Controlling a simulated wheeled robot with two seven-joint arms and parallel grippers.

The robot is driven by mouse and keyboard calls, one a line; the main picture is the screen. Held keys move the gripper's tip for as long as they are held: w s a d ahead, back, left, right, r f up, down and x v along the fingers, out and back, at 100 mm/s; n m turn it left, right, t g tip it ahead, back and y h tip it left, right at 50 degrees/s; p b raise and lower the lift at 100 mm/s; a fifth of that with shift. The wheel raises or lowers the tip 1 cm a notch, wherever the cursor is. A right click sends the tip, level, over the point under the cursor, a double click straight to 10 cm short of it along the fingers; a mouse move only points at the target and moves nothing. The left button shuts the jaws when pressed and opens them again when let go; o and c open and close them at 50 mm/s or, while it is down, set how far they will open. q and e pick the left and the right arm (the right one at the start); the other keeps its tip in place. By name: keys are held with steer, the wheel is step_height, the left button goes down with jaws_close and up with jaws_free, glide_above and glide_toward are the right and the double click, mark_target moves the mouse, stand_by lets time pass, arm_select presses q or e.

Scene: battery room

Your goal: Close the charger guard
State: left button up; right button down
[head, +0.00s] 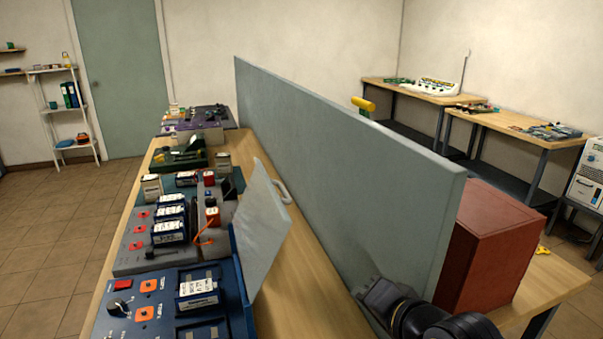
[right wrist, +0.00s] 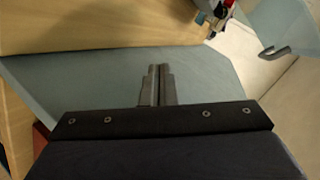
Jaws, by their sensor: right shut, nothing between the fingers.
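The charger guard (head: 262,230) is a pale grey panel on the right side of the blue charger (head: 128,300). It stands open, raised and tilted, with a pale curved handle (head: 282,190) at its far edge. In the right wrist view, a pale panel that looks like the guard (right wrist: 280,22) is at the top right, with a handle (right wrist: 275,51). My right gripper (right wrist: 156,72) is shut and empty, apart from the guard. In the head view its dark arm enters at the bottom right, beside the partition. My left gripper is not in view.
A long grey partition (head: 350,150) runs along the wooden bench (head: 310,315), close to my right gripper. A red box (head: 490,245) stands beyond it. More chargers with batteries (head: 168,230) line the bench's left side. A strip of bench between guard and partition is bare.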

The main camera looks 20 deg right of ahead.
steer(key=w+a+r+m+t+y, duration=0.35)
steer(key=w+r+m+t, duration=0.35)
steer(key=r, duration=0.3)
steer(key=w+a+g+p, duration=0.1)
steer(key=w+a, duration=0.1)
steer(key=w, duration=0.8)
steer(key=shift+w+a+r+p, duration=0.2)
steer(key=shift+w+a+p, duration=0.15)
steer(key=shift+w, duration=0.05)
steer(key=shift+r, duration=0.1)
